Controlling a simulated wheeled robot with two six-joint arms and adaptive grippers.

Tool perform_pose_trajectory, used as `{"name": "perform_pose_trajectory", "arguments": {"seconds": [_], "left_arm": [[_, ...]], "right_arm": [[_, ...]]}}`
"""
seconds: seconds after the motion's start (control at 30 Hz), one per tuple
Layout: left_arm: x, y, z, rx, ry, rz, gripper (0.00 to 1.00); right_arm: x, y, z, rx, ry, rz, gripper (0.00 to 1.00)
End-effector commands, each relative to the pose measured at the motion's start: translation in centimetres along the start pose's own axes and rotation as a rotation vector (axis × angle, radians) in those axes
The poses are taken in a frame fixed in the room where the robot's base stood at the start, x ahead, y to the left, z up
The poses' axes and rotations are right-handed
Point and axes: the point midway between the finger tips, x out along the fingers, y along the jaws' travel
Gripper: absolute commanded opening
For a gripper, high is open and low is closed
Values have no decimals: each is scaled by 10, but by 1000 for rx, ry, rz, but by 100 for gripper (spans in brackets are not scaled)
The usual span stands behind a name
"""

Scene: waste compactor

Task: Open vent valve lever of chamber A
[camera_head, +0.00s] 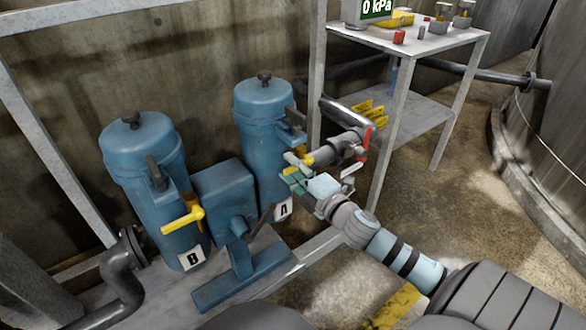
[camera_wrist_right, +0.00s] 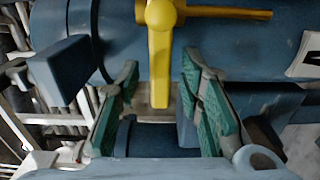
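Chamber A is the right-hand blue canister (camera_head: 262,125), with a white "A" label (camera_head: 283,209) low on its front. Its yellow vent lever (camera_wrist_right: 159,65) shows clearly in the wrist view. The lever's handle hangs down in that picture, with its tip between my right fingers. My right gripper (camera_head: 294,178) is at the front of chamber A in the head view and hides most of the lever there. In the wrist view the green-padded fingers of the right gripper (camera_wrist_right: 163,110) are spread apart, with a gap on both sides of the handle. My left gripper is out of view.
Chamber B (camera_head: 147,175), with its own yellow lever (camera_head: 187,217), stands to the left. A blue box with a pedal-like base (camera_head: 240,280) sits between the chambers. A pipe with a red-handled valve (camera_head: 366,140) is close to the right of my gripper. A metal table (camera_head: 455,45) stands behind.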

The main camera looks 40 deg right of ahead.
Motion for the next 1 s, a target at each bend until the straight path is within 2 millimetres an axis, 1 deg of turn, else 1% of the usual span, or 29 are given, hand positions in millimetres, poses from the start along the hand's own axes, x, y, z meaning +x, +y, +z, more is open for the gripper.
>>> {"name": "perform_pose_trajectory", "arguments": {"seconds": [0.23, 0.27, 0.4, 0.47, 0.83, 1.0], "left_arm": [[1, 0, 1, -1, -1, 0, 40], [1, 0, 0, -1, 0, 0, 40], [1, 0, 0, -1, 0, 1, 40], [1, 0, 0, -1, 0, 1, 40], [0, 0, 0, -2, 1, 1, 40], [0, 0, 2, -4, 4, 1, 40]], "right_arm": [[2, 0, 0, 0, 0, -1, 34], [2, 0, 0, 0, 0, -1, 31], [1, -1, 0, 0, 0, -1, 9], [1, -1, 0, 0, 0, -1, 0], [1, -1, 0, -4, -1, -2, 0], [1, -2, 1, -34, -3, -3, 0]]}}
